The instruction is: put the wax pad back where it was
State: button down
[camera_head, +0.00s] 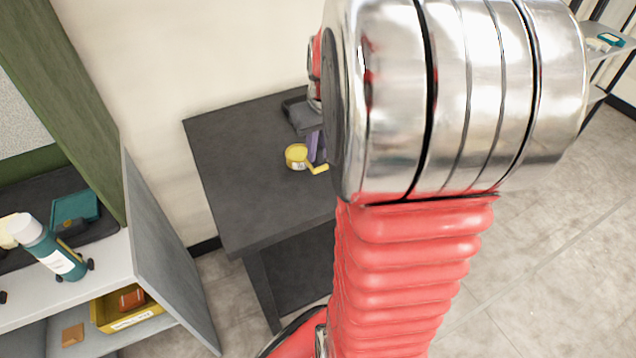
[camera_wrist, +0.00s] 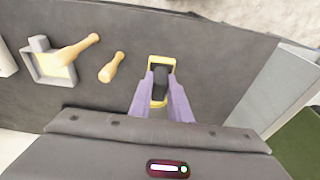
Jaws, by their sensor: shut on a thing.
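My gripper (camera_wrist: 161,100) has purple fingers and is shut on a yellow thing with a dark middle, which I take to be the wax pad (camera_wrist: 152,97). In the head view the yellow thing (camera_head: 297,156) shows beside a purple finger, over the dark table (camera_head: 230,190). Whether it touches the table top is hard to tell. The arm hides much of the gripper and the right part of the table in the head view.
In the wrist view, a wooden-handled tool (camera_wrist: 112,67) and a grey tray (camera_wrist: 45,80) with another wooden handle across it lie to the left of the gripper. A shelf (camera_head: 110,255) with a teal bottle (camera_head: 62,258) and a yellow bin (camera_head: 105,318) stands left. The table's left part is clear.

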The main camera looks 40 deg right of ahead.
aim_at(319, 162)
jog(key=shift+f, duration=2.75)
jog(key=shift+f, duration=1.85)
jog(key=c, duration=1.7)
grip_release()
jog(key=shift+f, duration=0.1)
jog(key=shift+o, duration=0.2)
jog(key=r, duration=0.4)
jog(key=s+r, duration=0.1)
jog(key=r, duration=0.3)
jog(key=s+r, duration=0.1)
jog(key=r, duration=0.3)
jog(key=shift+s+a, duration=0.1)
jog(key=shift+a, duration=0.25)
